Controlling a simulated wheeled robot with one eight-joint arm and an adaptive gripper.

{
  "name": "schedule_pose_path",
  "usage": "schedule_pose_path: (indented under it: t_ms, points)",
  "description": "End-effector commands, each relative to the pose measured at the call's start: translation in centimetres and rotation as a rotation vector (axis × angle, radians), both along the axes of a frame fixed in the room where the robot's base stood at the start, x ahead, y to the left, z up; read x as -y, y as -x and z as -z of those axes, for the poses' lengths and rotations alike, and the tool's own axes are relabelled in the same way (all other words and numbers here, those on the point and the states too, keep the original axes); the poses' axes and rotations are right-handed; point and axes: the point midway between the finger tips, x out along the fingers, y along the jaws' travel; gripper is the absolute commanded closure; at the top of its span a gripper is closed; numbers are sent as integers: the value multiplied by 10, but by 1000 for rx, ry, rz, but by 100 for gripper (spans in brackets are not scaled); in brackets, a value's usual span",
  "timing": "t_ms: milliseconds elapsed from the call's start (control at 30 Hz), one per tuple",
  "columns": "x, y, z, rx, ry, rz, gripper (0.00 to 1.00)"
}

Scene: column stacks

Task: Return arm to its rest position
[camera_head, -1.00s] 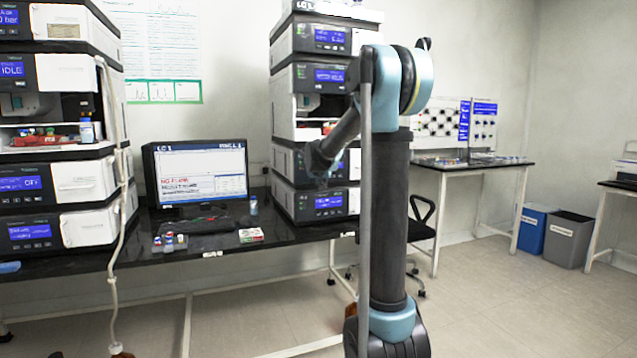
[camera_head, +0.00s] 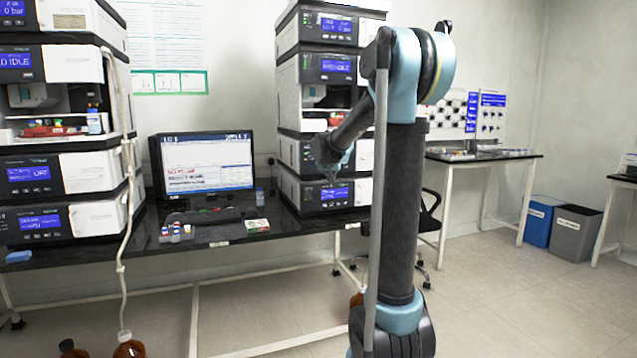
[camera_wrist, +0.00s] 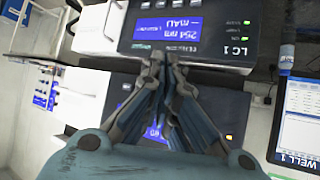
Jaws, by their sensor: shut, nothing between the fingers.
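My arm stands at the right of centre in the head view, its upper part bent over toward the instrument stack behind it. My gripper (camera_head: 331,174) hangs in front of the lower modules of the right column stack (camera_head: 309,70), small and dark in that view. In the wrist view my gripper (camera_wrist: 164,75) has its fingers together with nothing between them. Beyond the fingertips is the module marked LC 1 (camera_wrist: 228,40). I cannot tell how far the fingers are from the stack.
The black bench (camera_head: 150,285) carries a left column stack (camera_head: 95,165), a monitor (camera_head: 204,163), a keyboard (camera_head: 204,215) and small vials (camera_head: 176,233). Brown bottles (camera_head: 128,345) stand on the floor at lower left.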

Motion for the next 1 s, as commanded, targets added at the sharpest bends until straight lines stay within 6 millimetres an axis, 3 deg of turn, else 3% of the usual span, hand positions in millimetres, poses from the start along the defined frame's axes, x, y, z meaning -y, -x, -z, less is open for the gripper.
schedule_pose_path:
  t_ms: [167,567,1000]
  points:
    - [12,37,6,-49,4,6,100]
    - [42,186,48,-264,7,-11,100]
    - [49,347,120,-497,-24,-90,100]
